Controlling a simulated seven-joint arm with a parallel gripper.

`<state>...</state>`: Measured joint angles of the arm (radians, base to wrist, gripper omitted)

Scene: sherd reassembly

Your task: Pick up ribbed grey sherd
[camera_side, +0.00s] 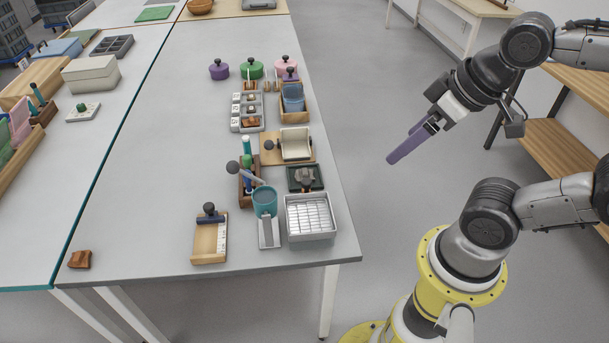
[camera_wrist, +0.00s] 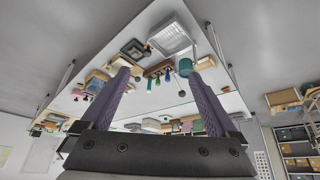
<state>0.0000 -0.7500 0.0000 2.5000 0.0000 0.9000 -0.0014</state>
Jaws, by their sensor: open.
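My gripper (camera_side: 393,158) hangs in the air to the right of the table, clear of everything. In the wrist view its two purple fingers (camera_wrist: 159,78) are spread apart with nothing between them. A small grey-brown piece (camera_side: 306,178) lies on a dark green tray near the table's right edge. It may be the ribbed grey sherd, but its ribs are too small to make out. The dark tray (camera_wrist: 133,49) also shows in the wrist view, behind the wire-bottomed basket.
A metal basket (camera_side: 311,216), a teal cup (camera_side: 265,201) and a wooden holder with upright tools (camera_side: 249,185) stand close around the tray. A brown sherd (camera_side: 79,259) lies at the front left. A compartment tray (camera_side: 247,112) holds small pieces. The table's left middle is clear.

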